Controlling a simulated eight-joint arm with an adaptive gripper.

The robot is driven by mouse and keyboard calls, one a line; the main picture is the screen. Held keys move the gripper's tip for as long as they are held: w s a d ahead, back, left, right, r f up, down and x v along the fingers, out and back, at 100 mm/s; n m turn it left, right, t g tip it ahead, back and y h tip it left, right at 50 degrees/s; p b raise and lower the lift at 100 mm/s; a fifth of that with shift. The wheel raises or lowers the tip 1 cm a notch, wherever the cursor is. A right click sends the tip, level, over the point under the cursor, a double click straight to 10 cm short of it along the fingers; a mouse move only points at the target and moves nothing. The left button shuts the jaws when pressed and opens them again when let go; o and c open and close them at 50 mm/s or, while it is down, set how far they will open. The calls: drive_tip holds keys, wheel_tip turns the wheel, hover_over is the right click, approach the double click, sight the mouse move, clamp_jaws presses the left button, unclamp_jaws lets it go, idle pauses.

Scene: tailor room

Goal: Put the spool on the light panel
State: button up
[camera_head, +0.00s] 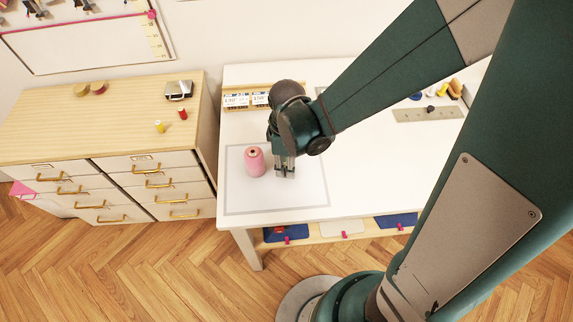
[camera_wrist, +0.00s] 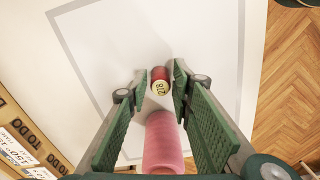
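A small red spool (camera_wrist: 160,80) with a pale numbered end shows between my fingertips in the wrist view. A narrow gap seems to separate it from at least the left finger. The head view does not show it; my gripper hides that spot. My gripper (camera_head: 284,172) points down, low over the light panel (camera_head: 238,205), a pale grey-bordered rectangle on the white table. Its fingers are apart in the wrist view (camera_wrist: 160,88). A larger pink spool (camera_head: 255,162) stands upright on the panel just left of my gripper; it also shows in the wrist view (camera_wrist: 163,145).
Labelled boxes (camera_head: 248,97) line the table's back edge. A grey tray (camera_head: 425,115) with small items is at the right. A wooden-topped drawer cabinet (camera_head: 60,120) at the left holds a red spool (camera_head: 182,114) and a yellow spool (camera_head: 160,127). The panel's front part is clear.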

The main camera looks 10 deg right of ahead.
drive_tip(key=shift+o, duration=0.4)
drive_tip(key=shift+r, duration=0.15)
wheel_tip(320, 180, up, 12)
drive_tip(key=p, duration=0.2)
idle(0.7)
drive_tip(key=shift+d+r, duration=0.1)
idle(0.6)
drive_tip(key=s+d+r+m+t, duration=0.2)
drive_tip(key=d+r+m+t, duration=0.1)
drive_tip(key=d+r+m, duration=0.4)
drive_tip(key=s+d+r+m+t, duration=0.3)
drive_tip(key=d+r+m+t, duration=0.1)
drive_tip(key=d+r+m, duration=0.3)
drive_tip(key=shift+d+r+m, duration=0.35)
drive_tip(key=shift+d+m, duration=0.15)
drive_tip(key=shift+d, duration=0.9)
drive_tip(key=shift+s, duration=0.1)
idle(1.2)
